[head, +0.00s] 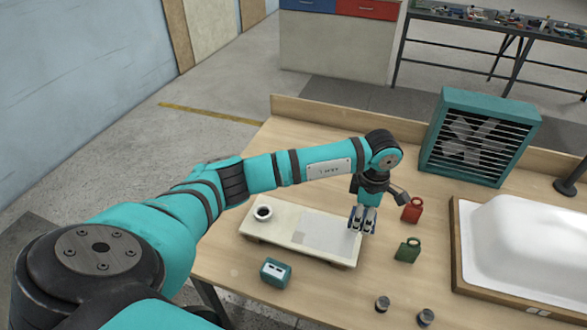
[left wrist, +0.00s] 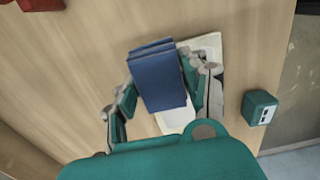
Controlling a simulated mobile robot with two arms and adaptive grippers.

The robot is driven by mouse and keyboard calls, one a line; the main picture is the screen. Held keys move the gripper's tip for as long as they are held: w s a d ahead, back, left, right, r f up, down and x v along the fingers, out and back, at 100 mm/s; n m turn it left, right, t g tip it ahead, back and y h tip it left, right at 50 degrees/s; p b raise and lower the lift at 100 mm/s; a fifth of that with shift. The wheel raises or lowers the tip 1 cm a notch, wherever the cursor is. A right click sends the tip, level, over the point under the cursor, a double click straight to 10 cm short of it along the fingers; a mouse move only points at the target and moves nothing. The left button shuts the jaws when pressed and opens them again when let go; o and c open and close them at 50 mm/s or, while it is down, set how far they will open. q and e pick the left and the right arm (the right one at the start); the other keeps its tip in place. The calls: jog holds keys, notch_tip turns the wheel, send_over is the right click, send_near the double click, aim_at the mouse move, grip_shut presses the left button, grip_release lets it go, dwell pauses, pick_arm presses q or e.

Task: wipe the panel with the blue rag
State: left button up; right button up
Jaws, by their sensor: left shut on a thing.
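The panel (head: 283,228) is a flat cream board on the wooden table, with a paler grey patch (head: 322,232) on its right part. My left gripper (head: 362,222) is at the panel's right end, pointing down. In the left wrist view the left gripper (left wrist: 163,92) is shut on the blue rag (left wrist: 158,75), a folded dark blue block between its two fingers. Part of the panel (left wrist: 205,47) shows behind the rag there. In the head view the rag is mostly hidden by the fingers. I cannot tell whether it touches the panel. My right gripper is not in view.
A teal box (head: 275,272) is in front. A teal fan (head: 478,138) and white tub shell (head: 530,245) are farther right.

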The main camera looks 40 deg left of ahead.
pick_arm(q)
jog(key=shift+w+d+r+p, duration=0.1)
jog(key=shift+r+p, duration=0.2)
jog(key=shift+r, duration=1.25)
